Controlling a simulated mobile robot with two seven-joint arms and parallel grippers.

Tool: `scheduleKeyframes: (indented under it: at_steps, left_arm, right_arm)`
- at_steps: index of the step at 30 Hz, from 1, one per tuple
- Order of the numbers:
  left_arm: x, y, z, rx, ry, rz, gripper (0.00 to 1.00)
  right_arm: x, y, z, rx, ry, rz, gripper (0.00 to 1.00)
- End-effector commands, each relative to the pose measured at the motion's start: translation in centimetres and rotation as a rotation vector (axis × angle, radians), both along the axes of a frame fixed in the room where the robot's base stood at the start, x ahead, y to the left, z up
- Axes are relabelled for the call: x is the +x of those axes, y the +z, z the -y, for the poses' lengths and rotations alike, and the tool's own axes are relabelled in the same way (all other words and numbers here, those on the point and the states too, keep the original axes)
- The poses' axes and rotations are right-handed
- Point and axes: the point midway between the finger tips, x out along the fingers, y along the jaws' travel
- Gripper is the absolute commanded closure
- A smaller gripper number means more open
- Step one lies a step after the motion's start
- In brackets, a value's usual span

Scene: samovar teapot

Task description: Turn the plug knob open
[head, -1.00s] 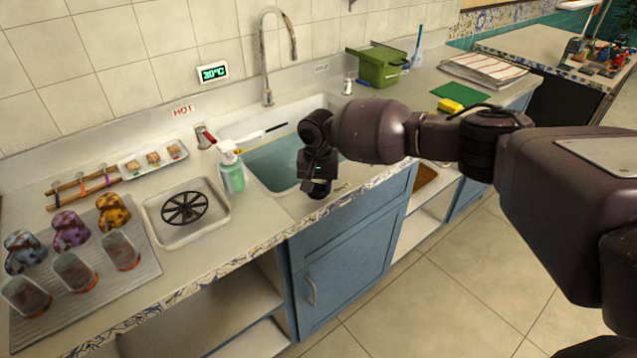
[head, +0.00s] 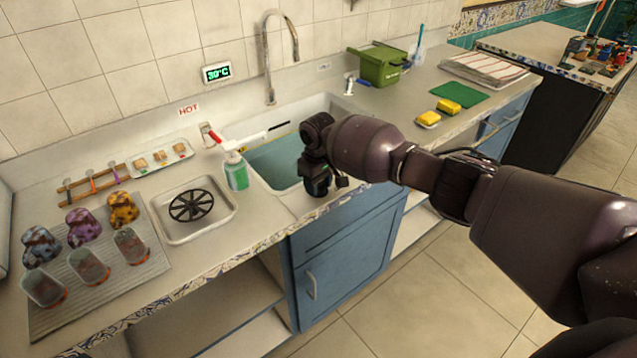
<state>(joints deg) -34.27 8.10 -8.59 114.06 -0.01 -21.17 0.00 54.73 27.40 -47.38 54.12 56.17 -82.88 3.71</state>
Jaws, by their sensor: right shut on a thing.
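My right gripper (head: 317,188) points down at the front rim of the sink (head: 285,205), by its front left corner. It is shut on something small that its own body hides. By its place this is the plug knob, but I cannot see the knob itself or how far it is turned. The sink basin holds teal water (head: 272,165). My left gripper is not in view.
A green soap bottle (head: 236,172) stands left of the sink, near the red-handled hot tap (head: 212,137). A tall faucet (head: 268,60) rises behind the basin. Yellow sponges (head: 448,107) lie right.

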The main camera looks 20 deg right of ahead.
Motion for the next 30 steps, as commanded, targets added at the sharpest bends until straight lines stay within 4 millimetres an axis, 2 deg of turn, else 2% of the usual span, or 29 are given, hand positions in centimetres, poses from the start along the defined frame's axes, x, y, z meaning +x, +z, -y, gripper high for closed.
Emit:
scheduleKeyframes:
  at_steps: [18, 30]
  left_arm:
    - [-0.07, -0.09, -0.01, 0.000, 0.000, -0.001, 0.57]
    - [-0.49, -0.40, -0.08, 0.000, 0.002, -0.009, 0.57]
  right_arm:
    - [-0.12, -0.21, -0.01, 0.001, 0.534, -0.004, 0.81]
    - [-0.10, -0.16, -0.02, 0.002, 0.693, -0.003, 0.81]
